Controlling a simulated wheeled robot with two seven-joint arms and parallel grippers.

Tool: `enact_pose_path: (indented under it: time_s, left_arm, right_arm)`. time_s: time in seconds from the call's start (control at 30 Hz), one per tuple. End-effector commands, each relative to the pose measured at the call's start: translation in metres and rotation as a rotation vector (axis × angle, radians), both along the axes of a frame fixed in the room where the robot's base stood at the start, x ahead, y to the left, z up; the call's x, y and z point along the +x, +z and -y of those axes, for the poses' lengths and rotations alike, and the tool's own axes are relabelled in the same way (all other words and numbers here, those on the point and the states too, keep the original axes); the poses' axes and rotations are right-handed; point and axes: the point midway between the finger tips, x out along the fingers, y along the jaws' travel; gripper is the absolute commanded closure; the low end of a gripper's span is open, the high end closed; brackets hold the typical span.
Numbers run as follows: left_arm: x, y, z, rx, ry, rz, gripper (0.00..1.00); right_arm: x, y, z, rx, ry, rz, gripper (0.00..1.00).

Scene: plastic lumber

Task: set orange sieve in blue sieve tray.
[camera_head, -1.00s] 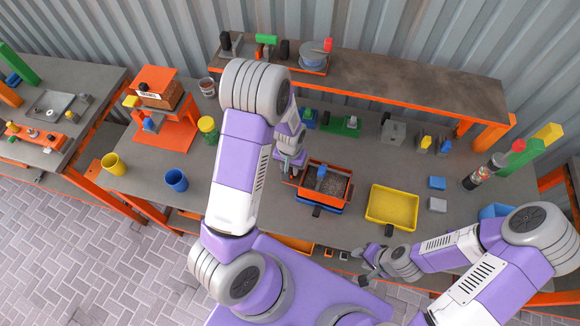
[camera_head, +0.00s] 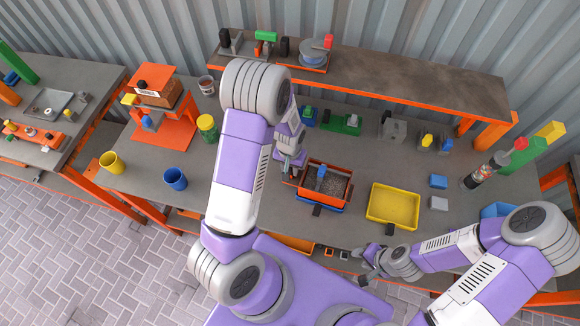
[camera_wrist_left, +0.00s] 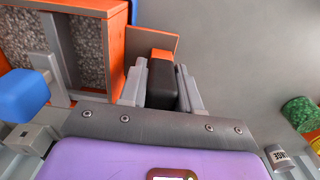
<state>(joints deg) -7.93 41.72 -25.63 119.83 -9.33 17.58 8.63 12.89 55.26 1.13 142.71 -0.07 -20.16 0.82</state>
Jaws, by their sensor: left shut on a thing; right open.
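The orange sieve (camera_head: 337,172) is a rectangular frame with grey granules on its mesh and a blue-topped piece across it. It sits at the blue sieve tray (camera_head: 333,208), whose blue rim shows below its front side; whether it is fully seated cannot be told. In the left wrist view the sieve (camera_wrist_left: 118,45) is at upper left. My left gripper (camera_head: 291,172) is shut on the sieve's black handle (camera_wrist_left: 161,82), at the sieve's left end. My right gripper (camera_head: 368,262) is open and empty near the table's front edge, right of the tray.
A yellow tray (camera_head: 393,205) stands to the right, with a blue block (camera_head: 438,181) and a grey block beyond. A raised shelf (camera_head: 410,80) runs along the back.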

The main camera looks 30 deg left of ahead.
Motion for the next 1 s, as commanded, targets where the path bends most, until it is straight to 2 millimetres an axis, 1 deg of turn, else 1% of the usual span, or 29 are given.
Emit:
enact_pose_path:
  time_s: [0.3, 0.33, 0.5, 0.77, 0.83, 0.97, 1.0]
  left_arm:
    - [0.001, -0.005, 0.000, -0.001, 0.000, 0.002, 1.00]
    - [0.001, -0.005, 0.000, -0.001, 0.000, 0.002, 0.65]
    - [0.000, -0.004, 0.000, 0.000, 0.000, 0.001, 0.39]
    - [0.000, -0.005, 0.000, 0.000, 0.000, -0.001, 0.38]
    - [0.000, -0.002, 0.000, 0.000, 0.000, 0.001, 0.38]
    - [0.001, 0.014, 0.000, 0.000, 0.000, 0.004, 0.38]
    - [0.001, 0.021, 0.000, 0.000, 0.000, 0.005, 0.38]
  right_arm:
    - [0.000, -0.005, 0.000, 0.000, 0.000, 0.000, 0.57]
    - [0.000, -0.004, 0.000, 0.000, 0.000, 0.000, 0.57]
    - [0.000, -0.004, 0.000, 0.000, 0.000, 0.000, 0.57]
    - [0.000, -0.004, 0.000, 0.000, 0.000, 0.000, 0.57]
    - [0.000, -0.004, 0.000, 0.000, 0.000, 0.000, 0.57]
    - [0.000, -0.003, 0.000, 0.000, 0.000, 0.000, 0.57]
    - [0.000, -0.003, 0.000, 0.000, 0.000, 0.000, 0.57]
